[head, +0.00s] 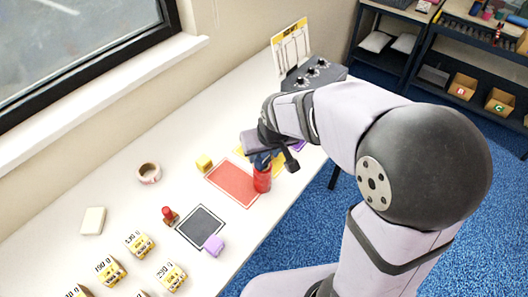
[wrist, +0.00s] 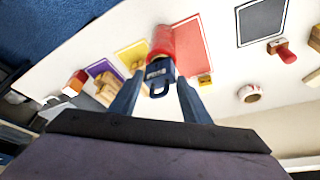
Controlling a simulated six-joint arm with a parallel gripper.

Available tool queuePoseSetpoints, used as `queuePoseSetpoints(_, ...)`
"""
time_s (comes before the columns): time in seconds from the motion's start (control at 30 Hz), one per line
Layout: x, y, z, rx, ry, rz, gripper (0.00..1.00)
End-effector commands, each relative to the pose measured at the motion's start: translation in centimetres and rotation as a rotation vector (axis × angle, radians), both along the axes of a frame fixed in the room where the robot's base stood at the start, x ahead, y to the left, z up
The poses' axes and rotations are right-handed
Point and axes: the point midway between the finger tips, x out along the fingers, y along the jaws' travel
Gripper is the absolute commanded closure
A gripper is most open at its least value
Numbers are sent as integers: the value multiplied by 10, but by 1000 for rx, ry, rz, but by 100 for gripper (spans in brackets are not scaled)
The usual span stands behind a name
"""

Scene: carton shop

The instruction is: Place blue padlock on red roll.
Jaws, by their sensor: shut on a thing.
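The blue padlock (wrist: 158,71) sits between the fingers of my gripper (wrist: 157,92) in the wrist view, with its shackle toward the gripper. My gripper (head: 263,160) is shut on it and points down in the head view. The red roll (head: 262,181) stands upright on the table, at the right edge of the red mat (head: 230,182). In the wrist view the red roll (wrist: 162,43) shows right behind the padlock, so the padlock is over or at its top. I cannot tell whether they touch. In the head view the fingers mostly hide the padlock.
A yellow block (head: 204,163) lies beside the red mat. A black mat (head: 200,227), a purple block (head: 213,245), a red-knobbed stamp (head: 169,215) and a tape roll (head: 149,173) are to the left. A grey control box (head: 314,75) stands behind my gripper.

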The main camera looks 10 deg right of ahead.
Motion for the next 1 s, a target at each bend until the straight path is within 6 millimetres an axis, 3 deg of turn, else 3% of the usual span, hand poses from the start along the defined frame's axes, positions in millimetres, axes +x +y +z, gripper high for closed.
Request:
queuePoseSetpoints(0.03, 1, 0, -2, 0, -2, 0, 88)
queuePoseSetpoints(0.07, 0, 0, -2, 0, 0, 0, 52)
queuePoseSetpoints(0.13, 0, 0, -2, 0, 1, 0, 38)
queuePoseSetpoints(0.63, -2, 0, 8, 0, -2, 0, 38)
queuePoseSetpoints(1.0, -23, -4, 60, 1, -6, 0, 38)
